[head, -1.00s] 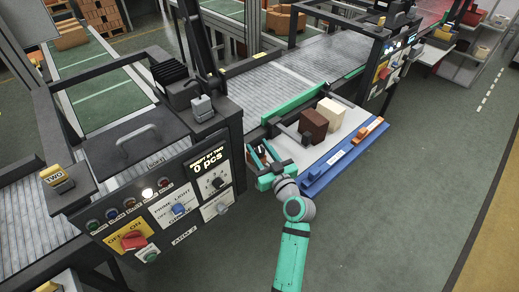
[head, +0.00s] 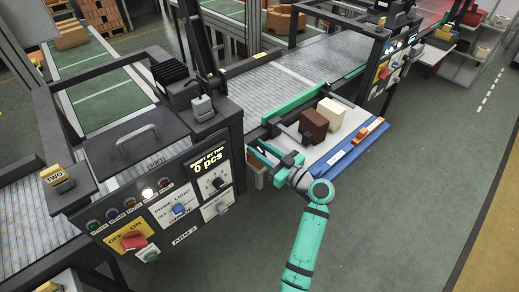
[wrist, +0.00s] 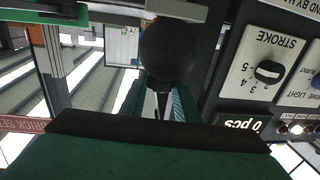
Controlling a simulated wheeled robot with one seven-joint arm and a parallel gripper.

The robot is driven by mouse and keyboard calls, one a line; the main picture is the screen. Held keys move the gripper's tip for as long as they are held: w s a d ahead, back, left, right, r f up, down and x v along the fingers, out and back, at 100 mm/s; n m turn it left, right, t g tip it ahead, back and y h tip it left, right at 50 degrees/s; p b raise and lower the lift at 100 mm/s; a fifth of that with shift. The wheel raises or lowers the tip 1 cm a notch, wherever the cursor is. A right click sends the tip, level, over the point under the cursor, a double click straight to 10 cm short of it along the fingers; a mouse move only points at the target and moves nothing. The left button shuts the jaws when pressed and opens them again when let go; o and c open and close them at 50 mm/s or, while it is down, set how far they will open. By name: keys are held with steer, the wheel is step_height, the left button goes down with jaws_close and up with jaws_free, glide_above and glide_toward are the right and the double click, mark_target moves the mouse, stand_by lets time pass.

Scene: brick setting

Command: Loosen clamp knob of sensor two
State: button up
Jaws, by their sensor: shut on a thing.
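My gripper (head: 262,155) is just right of the machine's front panel, low beside the belt. In the wrist view my gripper (wrist: 160,100) has its green fingers close together on a dark round knob (wrist: 170,48). The knob's far side and its mount are hidden, and in the head view I cannot make it out. A block with a yellow top marked TWO (head: 58,178) stands on the machine's left side, away from my gripper. I cannot tell from the pictures which sensor the held knob belongs to.
The panel's STROKE dial (wrist: 270,72) is close beside my gripper, with a lit counter reading 0 pcs (head: 210,169) near it. To the right, a tray with a blue edge (head: 345,157) carries a brown block (head: 314,125) and a cream block (head: 331,114). The green floor in front is clear.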

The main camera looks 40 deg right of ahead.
steer(key=n+g+y, duration=0.1)
steer(key=n+y, duration=0.1)
steer(key=y, duration=0.2)
steer(key=n+g+y, duration=0.2)
steer(key=n+y, duration=0.1)
steer(key=shift+d+n+g+y, duration=0.1)
steer(key=shift+n+g+y, duration=0.2)
steer(key=shift+y, duration=0.1)
steer(key=n+g+y, duration=0.2)
steer(key=y, duration=0.1)
steer(key=shift+n+g, duration=0.3)
steer(key=shift+g, duration=0.1)
steer(key=shift+f+n+g+y, duration=0.1)
steer(key=shift+n+g+y, duration=0.45)
steer(key=shift+g, duration=0.25)
steer(key=shift+a+f+n+g+y, duration=0.1)
steer(key=shift+a+n+g+y, duration=0.15)
steer(key=shift+n+g, duration=0.15)
steer(key=o, duration=0.8)
